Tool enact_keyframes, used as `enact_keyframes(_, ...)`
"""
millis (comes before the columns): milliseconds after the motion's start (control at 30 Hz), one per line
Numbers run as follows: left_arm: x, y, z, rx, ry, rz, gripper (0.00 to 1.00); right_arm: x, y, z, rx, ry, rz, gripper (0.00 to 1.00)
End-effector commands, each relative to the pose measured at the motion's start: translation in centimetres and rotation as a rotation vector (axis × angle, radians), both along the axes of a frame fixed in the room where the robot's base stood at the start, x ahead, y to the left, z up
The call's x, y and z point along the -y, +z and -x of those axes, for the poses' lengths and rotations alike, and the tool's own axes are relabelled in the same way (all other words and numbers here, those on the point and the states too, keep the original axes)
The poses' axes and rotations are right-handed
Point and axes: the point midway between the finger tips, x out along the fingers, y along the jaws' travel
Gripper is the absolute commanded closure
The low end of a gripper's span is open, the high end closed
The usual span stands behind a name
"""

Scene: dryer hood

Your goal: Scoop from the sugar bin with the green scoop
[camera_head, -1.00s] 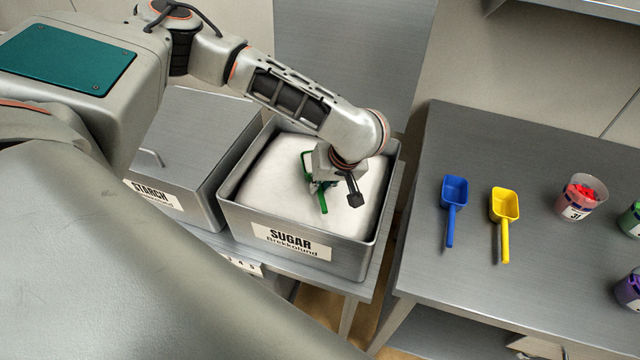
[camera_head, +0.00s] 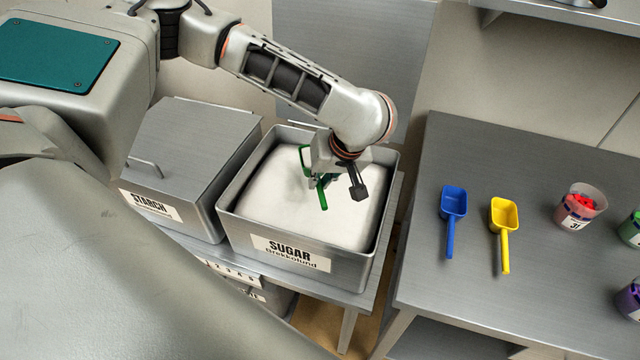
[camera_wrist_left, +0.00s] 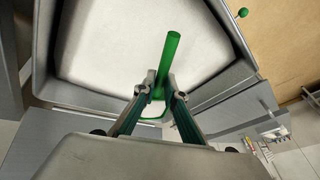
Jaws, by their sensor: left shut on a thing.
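The open sugar bin (camera_head: 240,222) is a grey metal box with a "SUGAR" label, filled with white sugar (camera_head: 280,205). My left gripper (camera_head: 325,182) is over the bin, shut on the green scoop (camera_head: 322,195). In the left wrist view the scoop's green handle (camera_wrist_left: 172,62) sticks out past the fingertips (camera_wrist_left: 160,92) over the sugar. The scoop's bowl is mostly hidden by my gripper and wrist, so I cannot tell whether it touches the sugar or holds any. My right gripper is not in view.
The closed starch bin (camera_head: 190,140) stands just left of the sugar bin. On the right table (camera_head: 420,255) lie a blue scoop (camera_head: 454,202) and a yellow scoop (camera_head: 505,215). A cup with red contents (camera_head: 580,205) and other cups stand further right. A gap separates the table from the bins.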

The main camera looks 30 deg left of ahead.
Motion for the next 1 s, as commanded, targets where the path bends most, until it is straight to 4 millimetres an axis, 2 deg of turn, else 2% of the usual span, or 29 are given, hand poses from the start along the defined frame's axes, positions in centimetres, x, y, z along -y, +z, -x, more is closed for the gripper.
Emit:
enact_keyframes(700, 0.3, 4.6, 0.2, 0.012, 0.0, -0.01, 1.0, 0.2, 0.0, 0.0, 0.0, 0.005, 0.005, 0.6)
enact_keyframes(1000, 0.4, 5.6, 0.3, 0.013, 0.0, -0.012, 1.0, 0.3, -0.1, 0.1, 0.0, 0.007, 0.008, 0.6)
